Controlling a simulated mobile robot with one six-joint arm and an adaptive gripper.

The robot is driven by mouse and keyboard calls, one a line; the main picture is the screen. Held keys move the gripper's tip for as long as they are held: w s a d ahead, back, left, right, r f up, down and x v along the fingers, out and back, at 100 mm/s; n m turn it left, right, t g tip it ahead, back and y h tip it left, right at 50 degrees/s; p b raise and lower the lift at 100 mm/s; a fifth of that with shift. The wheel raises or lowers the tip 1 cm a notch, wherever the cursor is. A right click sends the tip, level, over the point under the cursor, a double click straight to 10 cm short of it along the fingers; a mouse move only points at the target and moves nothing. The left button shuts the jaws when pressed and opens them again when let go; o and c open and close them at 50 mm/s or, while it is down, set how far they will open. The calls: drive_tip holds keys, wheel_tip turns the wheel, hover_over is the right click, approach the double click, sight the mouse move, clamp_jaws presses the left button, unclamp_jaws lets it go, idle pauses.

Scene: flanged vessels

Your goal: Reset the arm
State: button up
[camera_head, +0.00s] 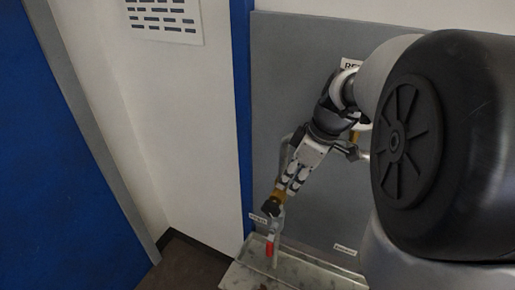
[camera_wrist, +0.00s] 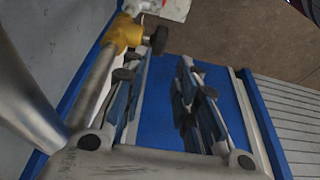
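My gripper (camera_head: 285,187) reaches down in front of the grey panel in the head view, at the end of my bent arm. In the wrist view my gripper (camera_wrist: 163,64) shows two separate fingers with a clear gap and nothing between them. A brass valve fitting (camera_wrist: 122,32) with a black knob (camera_wrist: 158,40) is just beyond the left finger. In the head view a brass part (camera_head: 278,196) shows close to the fingertips. Whether a finger touches it cannot be told.
A metal pipe (camera_wrist: 94,85) runs beside the left finger. A red handle (camera_head: 269,247) is below the gripper, above a metal tray (camera_head: 300,275). The grey panel (camera_head: 300,70) stands behind. A blue door-like surface (camera_head: 60,160) is at left, with brown floor between.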

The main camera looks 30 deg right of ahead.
drive_tip(key=s+a+f+m+b, duration=0.1)
drive_tip(key=s+a+b, duration=0.15)
drive_tip(key=a, duration=0.25)
drive_tip(key=s+a+f+m+b, duration=0.1)
drive_tip(key=s+a+b, duration=0.15)
drive_tip(key=a, duration=0.35)
drive_tip(key=s+a+f+m+t+h+b, duration=0.1)
drive_tip(key=s+a+f+m+b, duration=0.1)
drive_tip(key=s, duration=0.3)
drive_tip(key=s+a+f+m+h+b, duration=0.1)
drive_tip(key=s+a+f+m+b, duration=0.1)
drive_tip(key=s, duration=0.3)
drive_tip(key=shift+s+a+f+m+t+b, duration=0.3)
drive_tip(key=shift+s+f+m+t+b, duration=0.15)
drive_tip(key=shift+f+m, duration=0.35)
drive_tip(key=shift+w, duration=0.15)
idle(1.5)
